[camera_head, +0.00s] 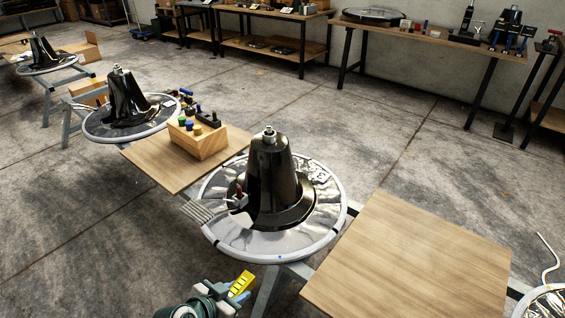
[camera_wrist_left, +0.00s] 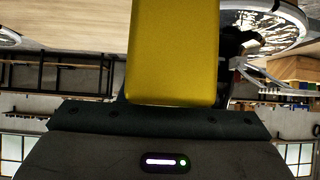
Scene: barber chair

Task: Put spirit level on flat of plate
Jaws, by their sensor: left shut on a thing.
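The yellow spirit level (camera_head: 241,284) is held in my left gripper (camera_head: 229,298) at the bottom of the head view. The gripper is shut on it. In the left wrist view the level (camera_wrist_left: 173,50) fills the upper middle as a plain yellow block, and the fingertips cannot be made out. The round shiny plate (camera_head: 232,236) with a black cone-shaped column on it lies ahead of the gripper. The level is in front of the plate's near rim in the picture, apart from its top face. My right gripper is not in view.
A bare wooden board (camera_head: 415,258) lies right of the plate. Another wooden board (camera_head: 150,165) on the left carries a wooden box (camera_head: 202,145) with coloured-handled tools. A small clamp-like tool (camera_head: 238,196) sits at the plate's left. More plates with columns stand at the upper left.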

